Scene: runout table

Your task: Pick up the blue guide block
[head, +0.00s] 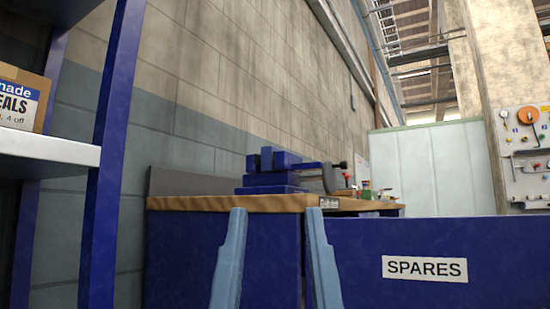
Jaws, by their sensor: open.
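My gripper (276,211) shows at the bottom middle of the head view as two light-blue fingers standing upright and apart, with nothing between them. I cannot make out a separate blue guide block. A dark blue, vise-like thing (270,180) sits on the brown top of a blue workbench (215,203), beyond and above my fingertips in the picture. I cannot tell whether any of its blue parts is the guide block.
A dark blue panel with a SPARES label (424,269) fills the lower right. A blue-posted shelf rack (108,150) holding a cardboard box (18,98) stands at the left. A pale partition (440,165) and a tool board (526,155) are behind at right.

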